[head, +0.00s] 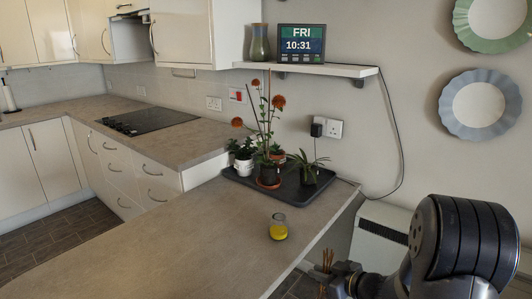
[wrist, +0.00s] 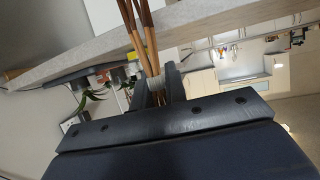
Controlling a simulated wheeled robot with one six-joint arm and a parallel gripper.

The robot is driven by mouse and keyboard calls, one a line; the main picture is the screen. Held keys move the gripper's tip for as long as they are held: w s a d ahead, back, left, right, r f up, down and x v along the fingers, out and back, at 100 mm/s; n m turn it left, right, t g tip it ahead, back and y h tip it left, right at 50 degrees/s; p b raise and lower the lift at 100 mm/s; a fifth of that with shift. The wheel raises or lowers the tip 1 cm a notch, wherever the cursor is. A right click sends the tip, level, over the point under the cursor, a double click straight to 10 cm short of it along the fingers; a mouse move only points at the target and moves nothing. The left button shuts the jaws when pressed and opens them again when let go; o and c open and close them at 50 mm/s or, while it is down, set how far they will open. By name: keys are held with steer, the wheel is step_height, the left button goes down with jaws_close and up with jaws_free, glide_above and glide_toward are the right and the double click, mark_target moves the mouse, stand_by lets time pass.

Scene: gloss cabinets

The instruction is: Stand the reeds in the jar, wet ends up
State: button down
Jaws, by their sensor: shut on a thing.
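A small clear glass jar (head: 278,228) with yellow in its lower part stands upright on the counter in the head view. My gripper (head: 330,273) is at the lower right, off the counter's edge and apart from the jar. In the wrist view my gripper (wrist: 160,86) is shut on a bundle of thin brown reeds (wrist: 150,50). The reeds look dark brown toward the picture's top and lighter tan nearer the fingers. In the head view the reeds (head: 326,258) stick up above the fingers and also show below them.
A dark tray (head: 318,186) with several potted plants stands behind the jar. A wall shelf (head: 320,69) holds a clock display (head: 301,43) and a vase (head: 260,43). A black cable hangs by the wall above a white heater (head: 378,232). The counter (head: 170,240) left of the jar is clear.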

mark_target(326, 249)
steer(key=shift+s+d+r+m+t+h+p, duration=0.1)
steer(key=shift+r+m+t+h+p, duration=0.35)
steer(key=shift+r+m+h+p, duration=0.8)
steer(key=shift+w+d+r+m+t+h+p, duration=0.1)
steer(key=shift+r+m+t+h+p, duration=0.35)
steer(key=shift+r+p, duration=1.45)
steer(key=shift+s+d+r+m+t+h+p, duration=0.1)
steer(key=shift+r+m+t+h+p, duration=0.55)
steer(key=shift+r, duration=1.75)
